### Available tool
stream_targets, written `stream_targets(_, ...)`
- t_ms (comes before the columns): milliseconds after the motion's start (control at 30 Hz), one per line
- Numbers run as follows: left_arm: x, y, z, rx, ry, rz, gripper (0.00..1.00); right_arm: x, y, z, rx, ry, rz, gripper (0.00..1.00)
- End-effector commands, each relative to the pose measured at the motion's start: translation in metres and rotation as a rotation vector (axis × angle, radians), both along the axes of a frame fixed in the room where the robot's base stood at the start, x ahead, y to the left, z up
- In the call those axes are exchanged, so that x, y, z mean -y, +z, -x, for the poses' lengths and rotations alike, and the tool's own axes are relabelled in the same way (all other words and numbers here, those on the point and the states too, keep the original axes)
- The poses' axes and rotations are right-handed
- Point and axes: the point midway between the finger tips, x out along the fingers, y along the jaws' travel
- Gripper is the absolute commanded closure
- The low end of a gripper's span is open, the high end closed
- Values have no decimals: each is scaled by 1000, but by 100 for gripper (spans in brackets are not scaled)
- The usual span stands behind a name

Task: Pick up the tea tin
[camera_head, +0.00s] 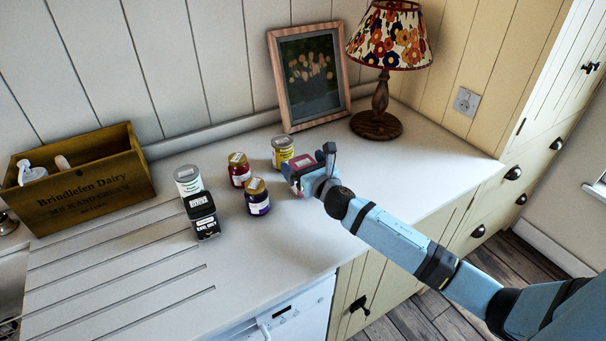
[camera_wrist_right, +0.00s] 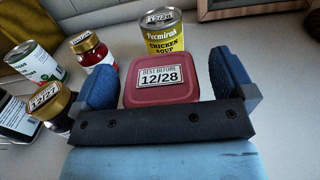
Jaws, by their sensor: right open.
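A black square tin (camera_head: 203,215) stands on the counter at the left of the jar group; its lettering looks like a tea name but is small. It shows partly at the left edge of the right wrist view (camera_wrist_right: 14,124). My right gripper (camera_head: 311,171) is open over a red-lidded container (camera_head: 302,161), at the right of the group. In the right wrist view the red lid (camera_wrist_right: 162,82), labelled "Best before 12/28", lies between the two blue fingers. Contact cannot be told. The container's sides are mostly hidden. My left gripper is not in view.
A yellow chicken soup can (camera_head: 283,152) stands just behind the red-lidded container. A red jar (camera_head: 239,170), a dark purple jar (camera_head: 257,197) and a white-and-green can (camera_head: 187,180) stand left. A wooden crate (camera_head: 95,195), picture frame (camera_head: 309,78) and lamp (camera_head: 377,124) stand farther back.

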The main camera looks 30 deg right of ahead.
Motion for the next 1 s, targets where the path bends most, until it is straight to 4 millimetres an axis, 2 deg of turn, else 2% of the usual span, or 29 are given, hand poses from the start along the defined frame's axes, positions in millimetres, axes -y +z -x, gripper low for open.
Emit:
stream_targets(267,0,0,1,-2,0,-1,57,-1,0,-5,0,0,0,0)
stream_targets(533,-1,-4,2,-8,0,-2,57,0,0,-4,0,0,0,60)
stream_targets(833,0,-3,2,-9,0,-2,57,0,3,-5,2,1,0,61)
stream_targets(1000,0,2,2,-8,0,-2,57,0,17,-5,3,0,2,61)
